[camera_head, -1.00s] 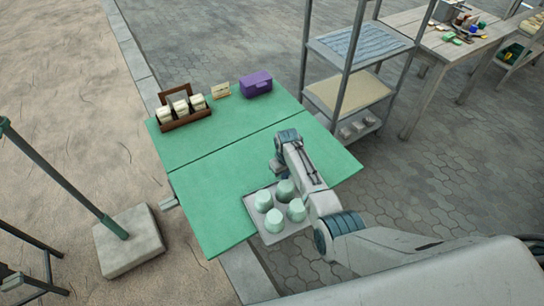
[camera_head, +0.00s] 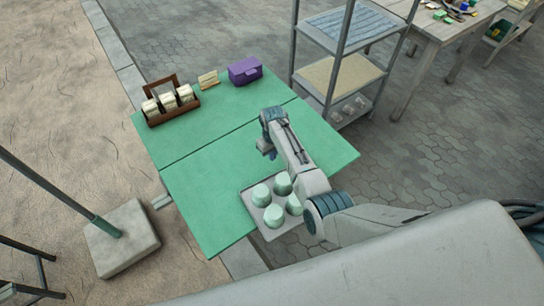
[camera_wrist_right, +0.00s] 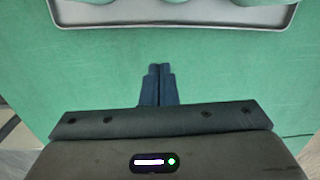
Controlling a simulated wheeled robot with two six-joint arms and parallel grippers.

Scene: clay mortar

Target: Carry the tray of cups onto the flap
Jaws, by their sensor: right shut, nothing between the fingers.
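The grey tray (camera_head: 247,204) carries several pale green cups (camera_head: 262,195). It is at the near edge of the green table's front panel (camera_head: 210,205), and its near corner shows past that edge. I cannot tell which panel is the flap. My right gripper (camera_head: 268,154) is shut and empty, over the green panel on the far side of the tray, apart from it. In the right wrist view the closed fingertips (camera_wrist_right: 159,68) point toward the tray's rim (camera_wrist_right: 170,27), with bare green between. My left gripper is not in view.
On the back panel stand a brown wooden carrier (camera_head: 170,108), a small card stand (camera_head: 208,80) and a purple box (camera_head: 245,70). A metal shelf rack (camera_head: 345,65) stands behind at right. A post on a stone base (camera_head: 122,238) is at left. The front panel's left half is bare.

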